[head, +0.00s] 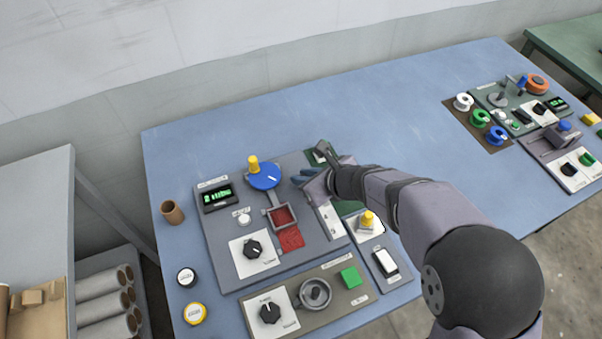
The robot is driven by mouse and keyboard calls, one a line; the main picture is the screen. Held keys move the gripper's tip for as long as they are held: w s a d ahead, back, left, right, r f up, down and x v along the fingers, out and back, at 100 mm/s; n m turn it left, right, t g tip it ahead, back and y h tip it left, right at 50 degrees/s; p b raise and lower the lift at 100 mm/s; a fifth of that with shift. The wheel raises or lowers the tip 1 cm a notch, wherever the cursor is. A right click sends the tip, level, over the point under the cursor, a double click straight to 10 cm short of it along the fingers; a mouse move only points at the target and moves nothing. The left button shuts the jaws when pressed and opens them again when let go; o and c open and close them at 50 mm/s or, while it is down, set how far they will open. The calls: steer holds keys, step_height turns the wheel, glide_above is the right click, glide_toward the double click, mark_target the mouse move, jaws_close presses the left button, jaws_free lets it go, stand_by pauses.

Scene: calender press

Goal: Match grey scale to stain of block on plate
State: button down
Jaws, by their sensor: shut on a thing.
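The main grey panel (218,250) carries a blue round dial (265,177) with a yellow knob (253,163). Below the dial, a grey frame holds a dark red square (283,216), and a brighter red patch (291,239) lies just under it. A pale strip (333,221) with faint markings runs down the panel to the right of the red patch. My gripper (312,180) is at the upper end of this strip. It is shut, with a dark blue piece (302,176) at its jaws. My gripper and wrist hide part of the strip's upper end.
A green display (219,196) and black dial (252,250) are left on the panel. A yellow knob (367,220) stands close under my forearm. A lower panel has a green block (350,277). The blue table (350,105) is clear behind.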

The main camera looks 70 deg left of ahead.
steer(key=d+b, duration=0.3)
steer(key=d, duration=0.2)
steer(key=shift+d+f, duration=0.1)
steer(key=shift+d, duration=0.5)
steer(key=c, duration=1.7)
jaws_free()
steer(key=shift+o, duration=0.2)
steer(key=shift+v, duration=3.75)
steer(key=shift+a, duration=0.1)
